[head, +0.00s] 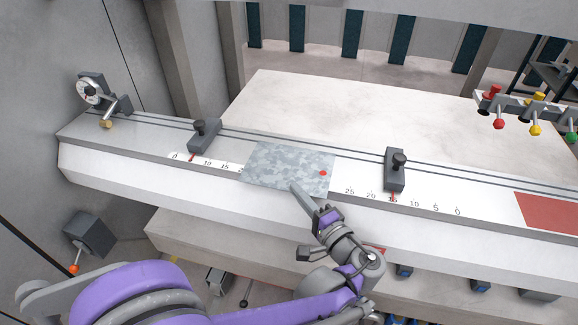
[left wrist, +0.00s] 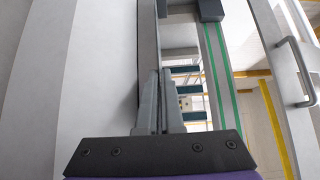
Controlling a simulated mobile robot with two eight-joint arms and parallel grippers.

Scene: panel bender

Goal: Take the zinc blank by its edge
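The zinc blank (head: 272,163), a mottled grey sheet with a red dot near its right end, lies flat on the scaled ledge. My left gripper (head: 296,190) is at its front edge in the head view, right of the middle; a fingertip overlaps the top of the sheet. In the left wrist view my left gripper's fingers (left wrist: 160,76) are close together, with a thin line between them where the sheet runs edge-on. They look shut on its edge; the lower finger is hidden in the head view. My right gripper is not in view.
Dark stop blocks stand left (head: 204,136) and right (head: 395,170) of the blank on the ledge (head: 455,190). A red patch (head: 548,212) lies far right. A dial (head: 92,90) sits at the left end. The pale table (head: 330,105) behind is clear.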

